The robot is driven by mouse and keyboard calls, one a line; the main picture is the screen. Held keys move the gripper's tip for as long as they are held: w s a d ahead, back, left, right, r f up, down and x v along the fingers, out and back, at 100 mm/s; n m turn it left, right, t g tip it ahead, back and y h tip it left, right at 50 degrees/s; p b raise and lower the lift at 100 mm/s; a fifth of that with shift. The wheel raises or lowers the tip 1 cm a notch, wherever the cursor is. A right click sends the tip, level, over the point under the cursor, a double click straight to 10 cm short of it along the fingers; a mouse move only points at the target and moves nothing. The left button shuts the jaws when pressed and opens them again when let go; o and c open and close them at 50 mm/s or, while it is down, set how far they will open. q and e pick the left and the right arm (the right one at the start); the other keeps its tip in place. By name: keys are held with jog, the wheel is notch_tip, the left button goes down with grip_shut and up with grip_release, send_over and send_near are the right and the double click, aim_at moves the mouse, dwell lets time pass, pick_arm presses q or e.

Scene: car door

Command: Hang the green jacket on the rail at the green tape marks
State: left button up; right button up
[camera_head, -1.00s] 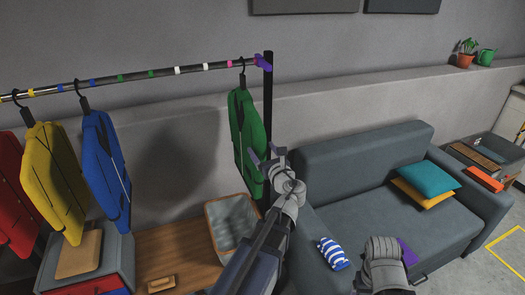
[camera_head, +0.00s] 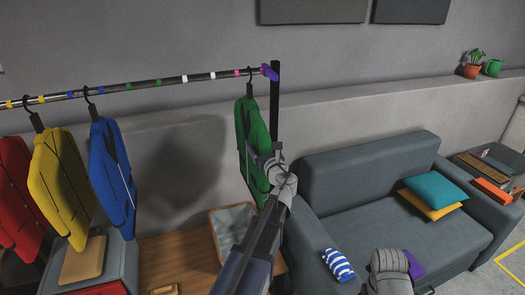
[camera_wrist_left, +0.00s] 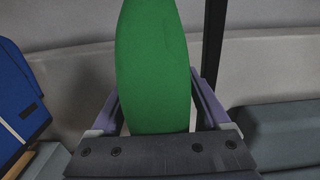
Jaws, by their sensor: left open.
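The green jacket (camera_head: 254,135) hangs by its hook near the right end of the rail (camera_head: 110,90), between the pink tape mark and the purple end piece. Two green tape marks, one (camera_head: 130,88) and another (camera_head: 158,83), lie further left with no hanger at them. My left gripper (camera_head: 266,152) is at the jacket's right side in the head view. In the left wrist view, its open fingers (camera_wrist_left: 160,105) stand on either side of the green jacket (camera_wrist_left: 153,60), with a gap visible at the lower right.
Blue (camera_head: 112,165), yellow (camera_head: 60,185) and red (camera_head: 15,190) jackets hang at the left. The black rail post (camera_head: 275,105) stands just right of the green jacket. A grey sofa (camera_head: 350,170) is at the right, and a basket (camera_head: 228,225) stands below.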

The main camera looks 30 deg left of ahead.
pick_arm(q)
grip_shut()
dwell(0.8)
jog(key=shift+r, duration=0.2)
jog(key=shift+r+p, duration=0.2)
jog(key=shift+p, duration=0.2)
jog(key=shift+f, duration=0.25)
